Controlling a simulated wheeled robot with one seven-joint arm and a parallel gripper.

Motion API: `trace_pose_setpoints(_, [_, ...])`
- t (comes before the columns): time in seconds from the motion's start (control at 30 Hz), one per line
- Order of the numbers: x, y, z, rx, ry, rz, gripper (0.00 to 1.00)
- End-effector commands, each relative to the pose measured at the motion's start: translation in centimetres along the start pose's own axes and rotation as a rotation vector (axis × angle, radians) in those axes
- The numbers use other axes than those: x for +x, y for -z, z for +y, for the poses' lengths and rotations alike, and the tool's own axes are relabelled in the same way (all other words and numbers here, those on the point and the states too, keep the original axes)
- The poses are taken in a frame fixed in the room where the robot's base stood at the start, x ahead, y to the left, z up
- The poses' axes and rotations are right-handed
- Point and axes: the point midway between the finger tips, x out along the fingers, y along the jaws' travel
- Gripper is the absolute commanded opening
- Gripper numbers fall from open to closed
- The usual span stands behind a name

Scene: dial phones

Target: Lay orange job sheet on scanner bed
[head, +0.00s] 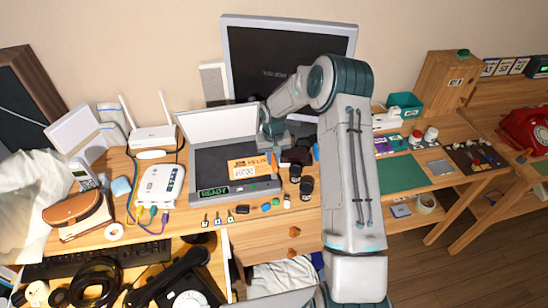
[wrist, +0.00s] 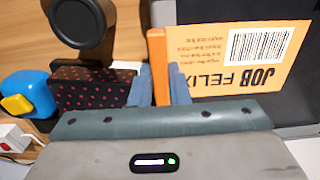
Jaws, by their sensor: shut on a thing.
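The orange job sheet (head: 250,168), printed with JOB FELIX and a barcode, lies over the right part of the dark scanner bed (head: 210,165). The scanner's pale lid (head: 218,124) stands open behind it. In the wrist view the sheet (wrist: 240,62) looks flat, with its print upside down. My gripper (wrist: 158,85) is shut on a darker orange upright strip at the sheet's edge, which looks like its tab. In the head view my gripper (head: 275,146) is at the sheet's right end, by the scanner's right side. The fingertips are partly hidden there.
The scanner's front panel (head: 214,193) shows a green READY. Dark round containers (head: 306,187) and a dark red-dotted box (wrist: 90,88) stand close on its right. Small tagged items lie in front. A white router (head: 152,136) is at left, and a monitor (head: 250,60) is behind.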

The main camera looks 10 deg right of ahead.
Motion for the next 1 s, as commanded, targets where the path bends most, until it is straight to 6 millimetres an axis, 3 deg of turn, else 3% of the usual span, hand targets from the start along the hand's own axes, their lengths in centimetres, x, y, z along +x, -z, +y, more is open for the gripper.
trace_pose_setpoints(0.13, [0.0,0.0,0.0,0.000,0.000,0.000,0.00])
trace_pose_setpoints(0.17, [0.0,0.0,0.0,0.000,0.000,0.000,0.18])
trace_pose_setpoints(0.2, [0.0,0.0,0.0,0.000,0.000,0.000,0.29])
trace_pose_setpoints(0.27, [0.0,0.0,0.0,0.000,0.000,0.000,0.41])
trace_pose_setpoints(0.77, [-0.2,0.0,0.5,0.006,-0.004,0.001,0.41])
trace_pose_setpoints(1.0, [-3.1,0.2,0.5,0.007,-0.006,0.007,0.41])
